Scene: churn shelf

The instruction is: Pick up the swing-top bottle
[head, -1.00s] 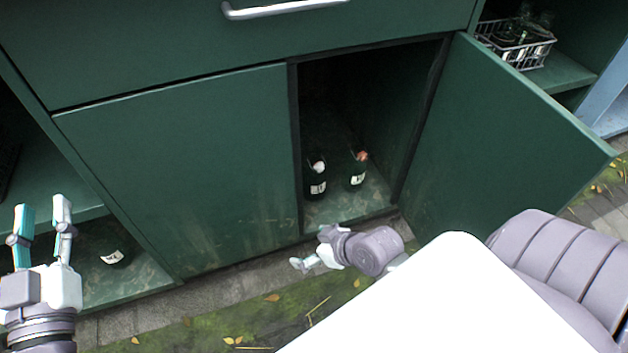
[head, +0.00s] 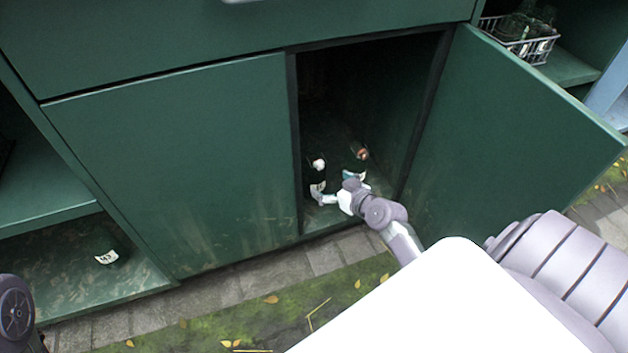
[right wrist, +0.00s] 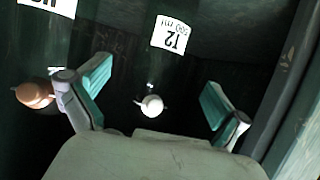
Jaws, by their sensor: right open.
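Two dark swing-top bottles stand in the open cupboard: one with a white stopper (head: 318,165) and white label, and one with a copper stopper (head: 361,153) to its right. My right gripper (head: 337,188) is open at the cupboard opening, its fingers in front of the bottles and partly covering them. In the right wrist view, the open fingers (right wrist: 156,88) stand on either side of the white stopper (right wrist: 152,106), with an upside-down label (right wrist: 172,35) beyond. The copper stopper (right wrist: 35,94) lies outside the left finger. The dark glass hardly shows. My left gripper is out of view.
The open cupboard door (head: 510,150) stands to the right of my right arm. The closed door (head: 180,170) is on the left. Another labelled dark bottle (head: 108,258) is on the lower left shelf. A wire basket of bottles (head: 525,45) sits at upper right.

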